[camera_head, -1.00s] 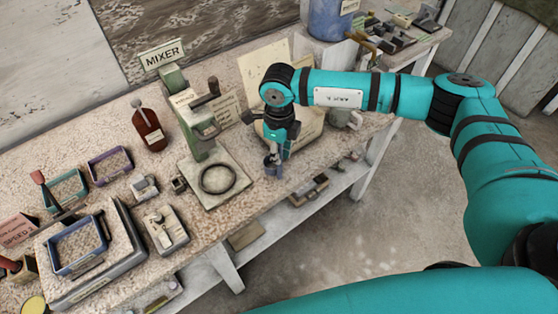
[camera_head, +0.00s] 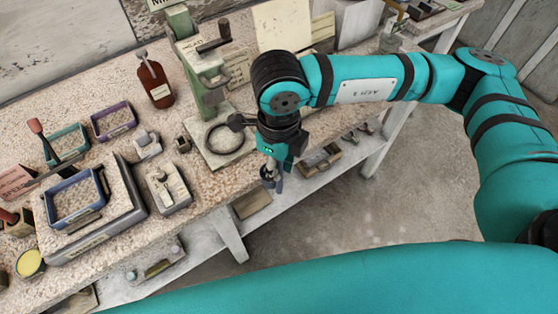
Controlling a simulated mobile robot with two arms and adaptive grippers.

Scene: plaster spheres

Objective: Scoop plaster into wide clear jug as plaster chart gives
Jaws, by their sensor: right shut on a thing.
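My right gripper (camera_head: 270,168) points down near the bench's front edge, right of the ring-shaped plate on the mixer stand. It is shut on a small grey-blue thing (camera_head: 267,180), too small and partly hidden to name surely. My left gripper is not in view.
The green mixer stand (camera_head: 190,50) with its crank stands behind my gripper. A brown bottle (camera_head: 156,84) is left of it. Paper cards (camera_head: 284,27) stand at the back; their text is unreadable. A lower shelf (camera_head: 212,236) holds small items. Bench left of the stand is partly clear.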

